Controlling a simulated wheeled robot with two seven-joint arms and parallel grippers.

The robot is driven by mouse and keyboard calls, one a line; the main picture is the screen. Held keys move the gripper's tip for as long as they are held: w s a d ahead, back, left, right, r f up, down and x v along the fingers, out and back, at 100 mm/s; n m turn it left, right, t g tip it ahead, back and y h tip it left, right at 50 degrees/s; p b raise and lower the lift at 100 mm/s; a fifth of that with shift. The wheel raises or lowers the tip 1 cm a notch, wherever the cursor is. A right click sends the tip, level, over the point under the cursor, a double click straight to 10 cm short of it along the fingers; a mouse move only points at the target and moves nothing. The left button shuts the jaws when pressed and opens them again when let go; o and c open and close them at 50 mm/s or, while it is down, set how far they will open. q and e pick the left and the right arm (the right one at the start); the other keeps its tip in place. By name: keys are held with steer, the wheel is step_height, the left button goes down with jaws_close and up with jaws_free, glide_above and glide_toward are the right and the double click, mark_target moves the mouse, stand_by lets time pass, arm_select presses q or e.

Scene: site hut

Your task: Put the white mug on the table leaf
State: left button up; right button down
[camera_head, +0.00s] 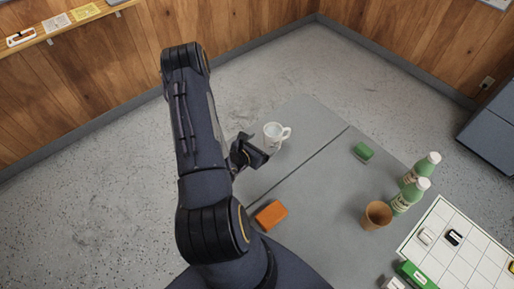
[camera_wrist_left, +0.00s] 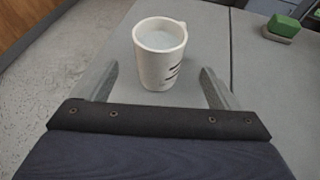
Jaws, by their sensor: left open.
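The white mug (camera_head: 274,134) stands upright on the grey table leaf (camera_head: 303,108), the part of the table beyond the seam, with its handle to the right. My left gripper (camera_head: 256,149) is open just left of and in front of the mug. In the left wrist view the mug (camera_wrist_left: 160,55) stands ahead, between and a little beyond the two spread fingers (camera_wrist_left: 160,86), and nothing is held. Dark marks show on its side. My right gripper is not in view.
The leaf around the mug is otherwise clear. A wall shelf (camera_head: 62,27) is at upper left.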

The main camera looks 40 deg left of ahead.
arm_select(q)
steer(key=d+r+m+g+h, duration=0.2)
steer(key=d+r+m+h, duration=1.4)
steer(key=d+r, duration=0.55)
steer(key=s+d+r+m+g+y, duration=0.35)
steer(key=s+m+g, duration=0.45)
steer(key=s+m, duration=0.45)
steer(key=s+a+r+m+t+y, duration=0.1)
steer(key=s+a+m+t+y, duration=0.1)
steer(key=a+m+y, duration=0.3)
steer(key=shift+s+a+r+m+y, duration=0.2)
steer(key=shift+s+m+y, duration=0.2)
steer(key=shift+m+y, duration=0.6)
steer(key=shift+h, duration=0.25)
